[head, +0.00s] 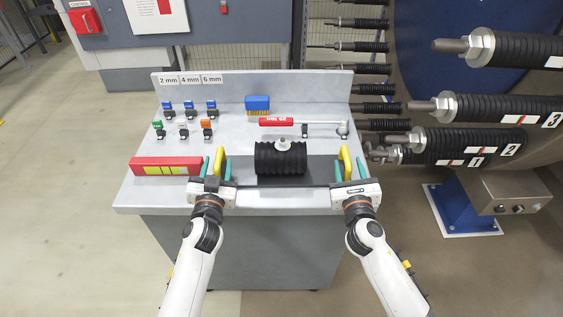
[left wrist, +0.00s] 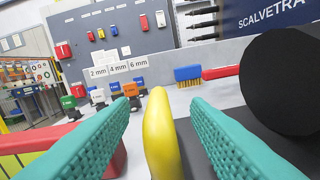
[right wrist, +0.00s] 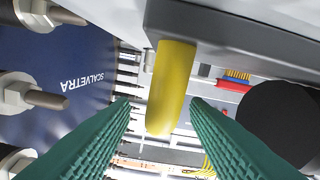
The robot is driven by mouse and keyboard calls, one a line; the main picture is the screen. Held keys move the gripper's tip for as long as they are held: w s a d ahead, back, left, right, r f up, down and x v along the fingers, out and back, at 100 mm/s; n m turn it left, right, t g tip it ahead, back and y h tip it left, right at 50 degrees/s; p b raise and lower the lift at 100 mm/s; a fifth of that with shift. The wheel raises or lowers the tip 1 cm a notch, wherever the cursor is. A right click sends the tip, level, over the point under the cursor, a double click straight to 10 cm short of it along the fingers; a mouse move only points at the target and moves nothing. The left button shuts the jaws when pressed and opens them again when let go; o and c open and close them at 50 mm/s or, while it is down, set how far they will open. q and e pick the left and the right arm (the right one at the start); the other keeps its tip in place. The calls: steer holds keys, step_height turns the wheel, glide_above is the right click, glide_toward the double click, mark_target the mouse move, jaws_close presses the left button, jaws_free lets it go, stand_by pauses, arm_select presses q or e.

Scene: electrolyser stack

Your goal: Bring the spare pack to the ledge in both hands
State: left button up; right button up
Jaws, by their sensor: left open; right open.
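The spare pack appears to be the black ribbed cylinder (head: 280,160) with a bolt on top, lying on a dark flat carrier (head: 319,167) at the bench's front. A yellow handle (head: 219,159) rises at its left end and another yellow handle (head: 346,160) at its right. My left gripper (head: 217,168) is open, its teal fingers on either side of the left handle, seen between them in the left wrist view (left wrist: 160,135). My right gripper (head: 349,169) is open around the right handle, which shows between its fingers in the right wrist view (right wrist: 172,88). I cannot tell which surface is the ledge.
The grey bench (head: 135,192) holds a red-and-yellow level-like block (head: 165,166), several coloured clips, a blue brush (head: 257,103) and a red-handled wrench (head: 277,121). A low back panel (head: 300,85) closes its rear. Ribbed stacks with protruding bolts (head: 500,105) stand at right.

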mark_target(220, 148)
arm_select(q)
steer(key=shift+w, duration=1.9)
arm_select(e)
steer(key=shift+w, duration=1.85)
arm_select(q)
steer(key=shift+c, duration=0.2)
jaws_close()
arm_select(e)
jaws_close()
arm_select(q)
steer(key=shift+a, duration=0.1)
steer(key=shift+r, duration=0.45)
arm_select(e)
steer(key=shift+w+r, duration=0.1)
steer(key=shift+r, duration=0.3)
arm_select(q)
steer(key=shift+w, duration=0.15)
arm_select(e)
steer(key=shift+w, duration=0.1)
